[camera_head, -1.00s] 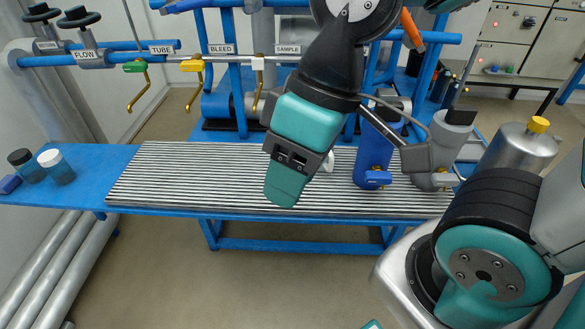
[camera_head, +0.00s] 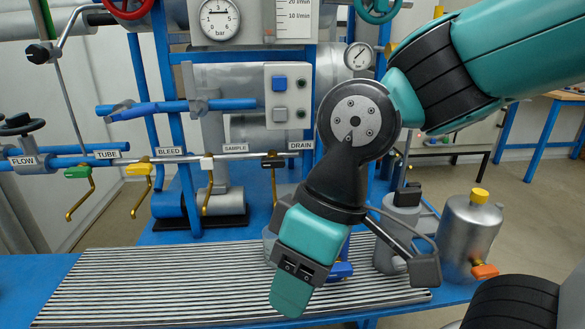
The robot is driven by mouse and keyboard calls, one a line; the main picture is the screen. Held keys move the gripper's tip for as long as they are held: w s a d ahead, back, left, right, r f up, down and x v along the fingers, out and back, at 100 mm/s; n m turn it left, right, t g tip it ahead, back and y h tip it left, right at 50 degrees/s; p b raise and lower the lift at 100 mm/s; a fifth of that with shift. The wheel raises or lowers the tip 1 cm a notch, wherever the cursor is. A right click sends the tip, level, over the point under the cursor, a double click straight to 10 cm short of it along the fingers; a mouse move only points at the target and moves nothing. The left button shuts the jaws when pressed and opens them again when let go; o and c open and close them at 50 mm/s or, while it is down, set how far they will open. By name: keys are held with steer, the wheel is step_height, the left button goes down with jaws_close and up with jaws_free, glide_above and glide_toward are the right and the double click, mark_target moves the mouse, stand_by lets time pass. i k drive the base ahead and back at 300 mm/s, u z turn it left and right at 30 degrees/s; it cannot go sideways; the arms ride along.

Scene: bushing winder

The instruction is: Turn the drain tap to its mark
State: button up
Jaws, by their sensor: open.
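The drain tap (camera_head: 273,160) has a dark handle and a brass spout pointing down. It is on the thin horizontal pipe, just left of and below the DRAIN label (camera_head: 301,145). No mark for its handle can be made out at this size. My gripper (camera_head: 290,298) is open and points down over the slatted rack, well below and in front of the tap. Nothing is seen between the fingers.
The sample tap (camera_head: 207,161), bleed tap (camera_head: 139,168) and tube tap (camera_head: 77,171) are left of the drain tap. A blue jug (camera_head: 341,270) is partly hidden behind my gripper. A grey jug (camera_head: 402,225) and metal can (camera_head: 469,232) stand right. The rack's (camera_head: 160,290) left is clear.

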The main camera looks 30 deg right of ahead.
mark_target(272, 162)
steer(key=u, duration=0.6)
steer(key=k, duration=0.1)
steer(key=z, duration=0.85)
steer(key=i, duration=0.3)
steer(key=z, duration=2.45)
steer(key=k, duration=0.7)
steer(key=u, duration=2.4)
steer(key=i, duration=0.35)
steer(key=u, duration=0.05)
